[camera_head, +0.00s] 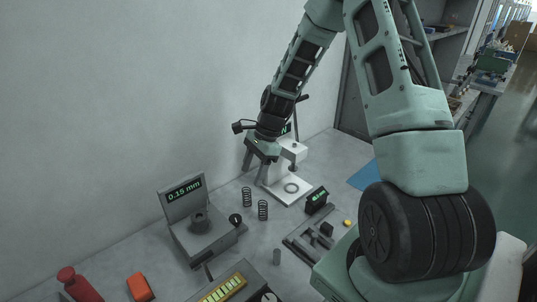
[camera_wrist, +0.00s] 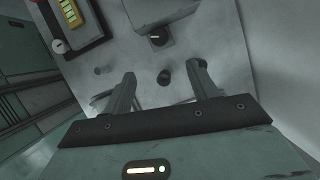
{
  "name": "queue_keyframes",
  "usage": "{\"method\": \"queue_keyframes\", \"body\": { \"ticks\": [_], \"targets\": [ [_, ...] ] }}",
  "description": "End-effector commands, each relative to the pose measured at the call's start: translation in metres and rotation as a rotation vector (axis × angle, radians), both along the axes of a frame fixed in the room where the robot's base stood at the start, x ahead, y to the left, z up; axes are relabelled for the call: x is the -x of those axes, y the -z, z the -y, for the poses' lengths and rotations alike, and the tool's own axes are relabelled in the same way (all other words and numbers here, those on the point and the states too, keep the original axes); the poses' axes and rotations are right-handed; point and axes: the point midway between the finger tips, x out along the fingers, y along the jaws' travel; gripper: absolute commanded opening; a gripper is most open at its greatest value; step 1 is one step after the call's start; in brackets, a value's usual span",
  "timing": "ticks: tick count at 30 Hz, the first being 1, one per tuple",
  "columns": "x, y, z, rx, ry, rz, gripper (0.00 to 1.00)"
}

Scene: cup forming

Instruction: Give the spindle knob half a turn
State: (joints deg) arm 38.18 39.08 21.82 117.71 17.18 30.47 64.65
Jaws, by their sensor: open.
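The spindle knob appears to be the small dark round knob (camera_head: 235,219) on the right side of the grey device (camera_head: 205,241) whose screen reads 0.15 mm. In the wrist view the dark knob (camera_wrist: 158,40) with a pale mark sits at the edge of the grey block (camera_wrist: 160,10), beyond my fingertips. My gripper (camera_head: 250,172) is open and empty, above and behind the knob in the head view, apart from it. In the wrist view my gripper (camera_wrist: 163,70) has its two fingers wide apart, with bench below.
A white stand (camera_head: 290,188) is close to my gripper. A small display box (camera_head: 317,199), a slotted fixture (camera_head: 310,240) and a yellow-celled tray (camera_head: 225,290) are on the bench. The wall (camera_head: 120,120) runs behind.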

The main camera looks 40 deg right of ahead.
Motion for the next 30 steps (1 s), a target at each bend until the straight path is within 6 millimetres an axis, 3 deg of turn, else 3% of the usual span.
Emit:
{"method": "queue_keyframes", "body": {
  "ticks": [26,30],
  "targets": [
    [-0.01,0.149,-0.063,-0.002,-0.004,-0.005,0.59],
    [-0.013,0.154,-0.062,0.005,-0.186,0.002,0.59]
  ]
}}
